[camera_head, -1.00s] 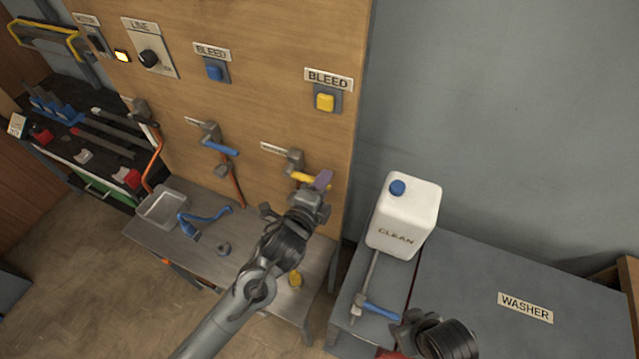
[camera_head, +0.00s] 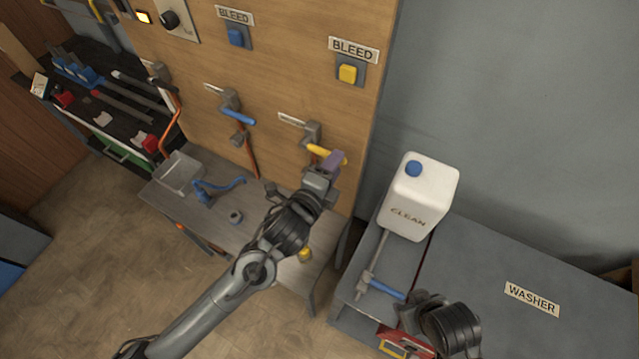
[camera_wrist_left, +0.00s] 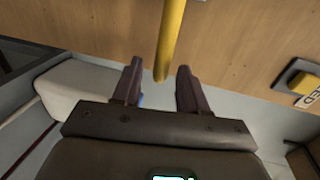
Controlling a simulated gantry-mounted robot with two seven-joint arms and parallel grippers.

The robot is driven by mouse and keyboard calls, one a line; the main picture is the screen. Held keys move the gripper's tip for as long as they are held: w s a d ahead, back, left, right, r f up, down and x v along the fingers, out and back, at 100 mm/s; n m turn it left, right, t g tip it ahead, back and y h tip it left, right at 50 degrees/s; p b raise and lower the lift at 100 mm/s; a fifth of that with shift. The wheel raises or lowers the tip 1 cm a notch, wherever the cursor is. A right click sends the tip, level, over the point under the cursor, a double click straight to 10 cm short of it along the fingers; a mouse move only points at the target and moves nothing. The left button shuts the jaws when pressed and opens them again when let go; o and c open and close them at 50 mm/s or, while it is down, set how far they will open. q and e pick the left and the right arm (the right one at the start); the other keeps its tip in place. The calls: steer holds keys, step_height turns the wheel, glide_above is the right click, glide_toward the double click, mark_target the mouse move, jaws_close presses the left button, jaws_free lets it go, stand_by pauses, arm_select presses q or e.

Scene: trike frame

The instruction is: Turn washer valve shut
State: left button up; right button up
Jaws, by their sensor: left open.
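The washer valve has a blue handle (camera_head: 386,290) and sits on a grey pipe at the left part of the grey washer top (camera_head: 475,275), below the white jug. My right gripper (camera_head: 412,299) is at the free end of the blue handle; its fingers are mostly hidden by its own wrist. My left gripper (camera_head: 332,165) is up at the yellow valve handle (camera_head: 321,151) on the wooden board. In the left wrist view its jaws (camera_wrist_left: 155,80) are apart, with the end of the yellow handle (camera_wrist_left: 171,40) between them in the picture; contact cannot be told.
A white jug (camera_head: 421,200) marked CLEAN stands behind the washer valve. A red and yellow object (camera_head: 405,343) lies below my right gripper. A low grey bench (camera_head: 210,222) holds a tray (camera_head: 180,172) and blue tool (camera_head: 215,190). The WASHER-labelled top is clear.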

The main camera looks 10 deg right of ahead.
arm_select(q)
steer(key=v, duration=0.7)
steer(key=shift+s+a+b, duration=0.2)
steer(key=shift+s+b, duration=0.05)
steer(key=shift+b, duration=0.2)
steer(key=shift+f, duration=0.1)
steer(key=s+f+n+g, duration=0.1)
steer(key=s+f+n, duration=0.1)
steer(key=s+f, duration=0.35)
steer(key=s+a+f+n+g+y, duration=0.25)
steer(key=s+a+f+n, duration=0.3)
steer(key=a, duration=0.35)
steer(key=s+a+f+n+g+y, duration=0.2)
steer(key=s+a+f+n+y, duration=0.2)
steer(key=a+f+n, duration=0.35)
steer(key=s+a+n+g+y, duration=0.2)
steer(key=s+a+n+g, duration=0.2)
steer(key=s+a+n, duration=0.35)
step_height(320, 180, up, 17)
steer(key=p, duration=1.6)
steer(key=shift+a+f, duration=0.2)
steer(key=shift+a, duration=0.2)
steer(key=shift+w+n, duration=0.15)
steer(key=shift+n, duration=0.1)
